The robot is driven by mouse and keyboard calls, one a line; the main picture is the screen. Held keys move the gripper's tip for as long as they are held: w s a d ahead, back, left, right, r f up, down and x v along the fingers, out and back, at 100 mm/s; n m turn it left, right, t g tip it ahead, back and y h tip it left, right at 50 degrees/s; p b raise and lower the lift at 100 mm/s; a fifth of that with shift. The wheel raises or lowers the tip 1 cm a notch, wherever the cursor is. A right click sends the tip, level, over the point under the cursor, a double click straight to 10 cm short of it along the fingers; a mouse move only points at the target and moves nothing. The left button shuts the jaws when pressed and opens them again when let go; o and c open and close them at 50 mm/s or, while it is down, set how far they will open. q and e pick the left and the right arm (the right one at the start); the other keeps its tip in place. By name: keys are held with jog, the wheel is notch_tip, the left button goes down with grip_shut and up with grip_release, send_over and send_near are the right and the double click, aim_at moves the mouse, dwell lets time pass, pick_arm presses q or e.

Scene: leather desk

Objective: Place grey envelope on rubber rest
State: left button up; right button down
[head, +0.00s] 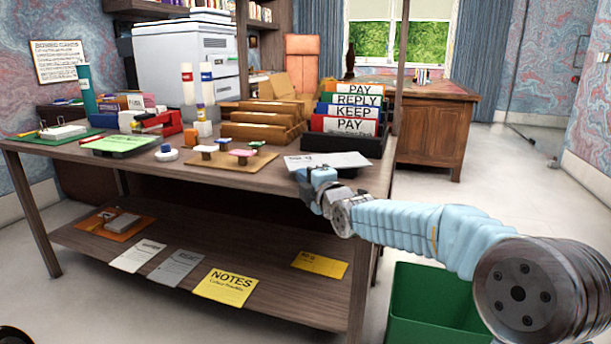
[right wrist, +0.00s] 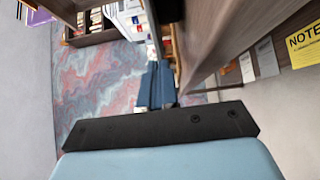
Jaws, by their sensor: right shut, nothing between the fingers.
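A light grey envelope (head: 327,160) lies flat at the front right of the desk top (head: 60,150), in the head view. A dark low piece shows under its right part. I cannot tell for sure whether that is the rubber rest. My right gripper (head: 299,175) is at the desk's front edge, just in front of the envelope's left end. Its blue fingers are together and empty, as the right wrist view (right wrist: 157,75) also shows. I cannot tell whether they touch the envelope. My left gripper is not in view.
A black holder (head: 345,144) with labelled binders stands behind the envelope. A board with stamps (head: 215,168) lies to its left, and brown file racks (head: 255,132) stand behind. A lower shelf (head: 190,275) holds papers and a yellow notes sheet (head: 226,287). A green bin (head: 430,305) stands on the floor.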

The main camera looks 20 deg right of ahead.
jog(key=shift+w+d, duration=0.15)
jog(key=shift+w, duration=0.05)
